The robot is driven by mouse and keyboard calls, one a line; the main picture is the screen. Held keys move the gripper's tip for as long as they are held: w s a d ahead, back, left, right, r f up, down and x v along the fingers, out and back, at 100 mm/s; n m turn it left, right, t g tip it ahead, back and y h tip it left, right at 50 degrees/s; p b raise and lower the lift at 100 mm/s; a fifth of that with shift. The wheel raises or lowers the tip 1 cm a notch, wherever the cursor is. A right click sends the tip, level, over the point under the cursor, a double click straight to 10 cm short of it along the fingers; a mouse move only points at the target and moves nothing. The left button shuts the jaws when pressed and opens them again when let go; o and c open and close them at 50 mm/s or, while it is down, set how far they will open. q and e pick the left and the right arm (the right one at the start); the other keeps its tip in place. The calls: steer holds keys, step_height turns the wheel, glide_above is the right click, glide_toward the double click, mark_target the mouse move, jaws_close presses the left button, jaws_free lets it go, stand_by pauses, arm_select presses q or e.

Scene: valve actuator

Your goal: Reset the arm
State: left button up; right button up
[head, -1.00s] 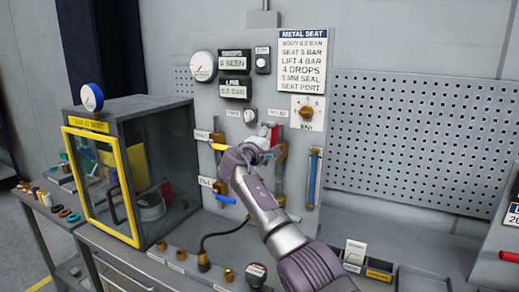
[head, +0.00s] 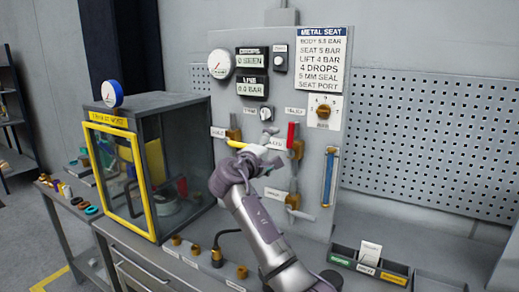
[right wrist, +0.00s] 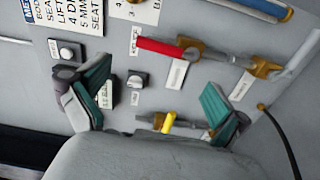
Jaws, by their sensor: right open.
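My right gripper (head: 262,162) is open and empty in front of the grey valve panel (head: 226,108). In the right wrist view its teal-padded fingers (right wrist: 155,102) stand wide apart, with nothing between them but the panel behind. A yellow valve lever (head: 238,144) is just left of the gripper; it also shows near the right finger in the right wrist view (right wrist: 169,123). A red lever (head: 292,134) on a brass valve is right of the gripper, clear of the fingers in the right wrist view (right wrist: 160,46). My arm hides part of the lower panel. My left gripper is out of view.
A test cabinet (head: 160,99) with a yellow-framed door (head: 113,124) stands left on the bench. A gauge (head: 221,63), displays (head: 252,88) and a brass knob (head: 323,112) are on the panel. Brass fittings (head: 241,271) line the bench front. Labelled bins (head: 341,261) are at right.

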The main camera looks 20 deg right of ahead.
steer(key=s+a+f+m+g+y, duration=0.1)
steer(key=s+f+y, duration=0.2)
steer(key=s+f, duration=0.55)
steer(key=s+f+m+g+y, duration=0.1)
steer(key=s+f+y, duration=0.15)
steer(key=f, duration=1.05)
steer(key=s+a+f+m+g+y, duration=0.1)
steer(key=s+f+g+y, duration=0.1)
steer(key=s+f, duration=0.7)
steer(key=s+a+f+m+g+y, duration=0.1)
steer(key=s+a+f+y, duration=0.15)
steer(key=s, duration=0.75)
steer(key=s+a+f+g+y, duration=0.2)
steer(key=s+f, duration=0.2)
steer(key=s, duration=0.5)
steer(key=s+a+f+m+g+y, duration=0.1)
steer(key=s+a+f+y, duration=0.15)
steer(key=s, duration=0.75)
step_height(320, 180, down, 29)
steer(key=s+g+b, duration=0.1)
steer(key=b, duration=0.2)
steer(key=s+d+f, duration=0.1)
steer(key=s+f, duration=0.7)
steer(key=f, duration=0.1)
steer(key=s+d+f+g+b, duration=0.1)
steer(key=s+d+f, duration=0.1)
steer(key=s+f, duration=0.7)
steer(key=shift+d+f+g+h, duration=0.2)
steer(key=shift+d+g+h, duration=0.1)
steer(key=shift+h, duration=0.05)
